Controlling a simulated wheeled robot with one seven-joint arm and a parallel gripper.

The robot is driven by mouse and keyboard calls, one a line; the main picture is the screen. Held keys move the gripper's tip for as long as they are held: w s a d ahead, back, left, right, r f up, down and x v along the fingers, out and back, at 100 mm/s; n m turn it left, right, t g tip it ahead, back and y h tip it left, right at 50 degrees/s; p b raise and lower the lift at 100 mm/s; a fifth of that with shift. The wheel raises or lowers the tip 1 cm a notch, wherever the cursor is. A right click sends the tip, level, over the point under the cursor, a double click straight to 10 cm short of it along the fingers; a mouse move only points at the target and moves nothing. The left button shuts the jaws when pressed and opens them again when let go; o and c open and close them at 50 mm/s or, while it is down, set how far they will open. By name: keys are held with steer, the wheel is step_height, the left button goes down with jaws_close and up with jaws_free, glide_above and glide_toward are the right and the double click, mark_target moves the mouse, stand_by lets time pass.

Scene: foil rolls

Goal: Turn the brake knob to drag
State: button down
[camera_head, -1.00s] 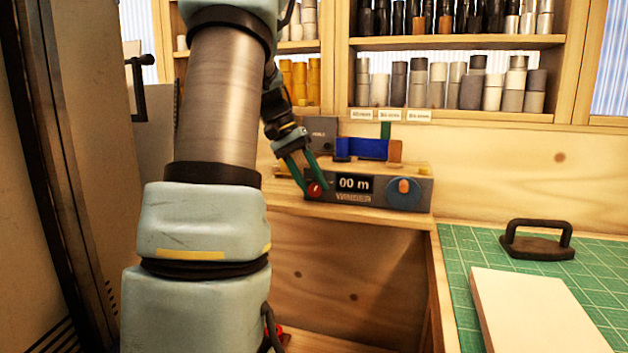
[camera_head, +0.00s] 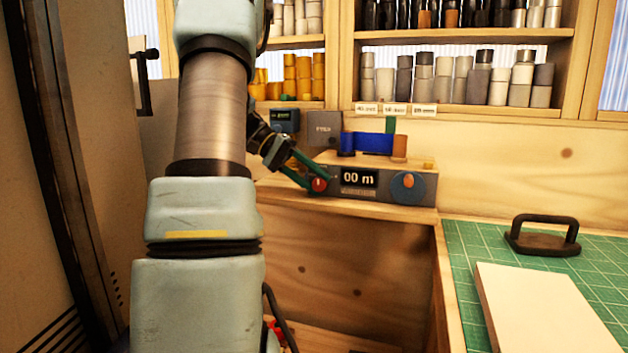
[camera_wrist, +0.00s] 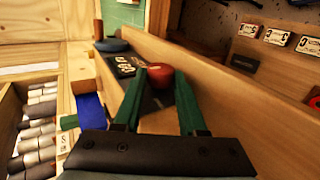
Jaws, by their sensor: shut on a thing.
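The winder (camera_head: 395,207) is a grey box with a display reading "00 m". A red knob (camera_head: 319,185) is on the left of its front and a blue dial with an orange centre (camera_head: 408,181) on the right. My gripper (camera_head: 312,180) reaches in from the upper left with its green fingers shut on the red knob. In the wrist view the red knob (camera_wrist: 160,73) sits between the two fingertips (camera_wrist: 157,80). The fingers cover part of the knob's sides. I cannot read a brake or drag marking beside it.
A blue roll (camera_head: 372,143) lies on top of the winder. A shelf (camera_head: 460,110) with several rolls is behind it. A green cutting mat (camera_head: 478,250) at right carries a white board (camera_head: 545,305) and a black-handled tool (camera_head: 543,238).

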steer(key=c, duration=0.8)
jaws_free()
steer(key=shift+o, duration=0.2)
steer(key=b+v, duration=0.1)
steer(key=v, duration=0.9)
steer(key=shift+a+r, duration=0.25)
steer(key=shift+a, duration=0.1)
